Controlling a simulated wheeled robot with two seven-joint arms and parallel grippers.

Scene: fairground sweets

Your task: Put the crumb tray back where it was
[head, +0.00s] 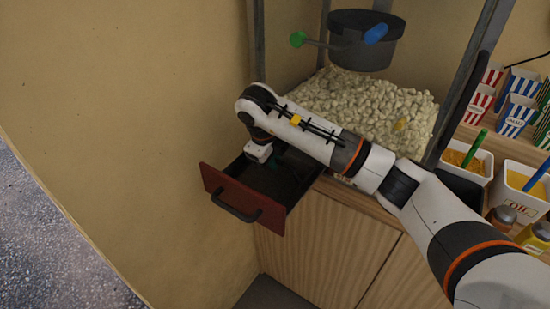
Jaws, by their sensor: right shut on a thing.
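The crumb tray (240,196) is a dark drawer-like box with a red-brown front and a black bar handle. It sticks out of the wooden cabinet below the popcorn case, its front toward the lower left. My right gripper (259,153) points down at the tray's far left side, away from the handle. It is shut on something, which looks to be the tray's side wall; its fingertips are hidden. A small dark green patch shows inside the tray beside it. My left gripper is not in view.
Popcorn (360,105) is heaped under a dark kettle (364,52) between metal posts. Striped boxes (515,115), white tubs (466,160) and bottles (502,217) stand at the right. A beige wall is close on the left. The space in front of the tray is clear.

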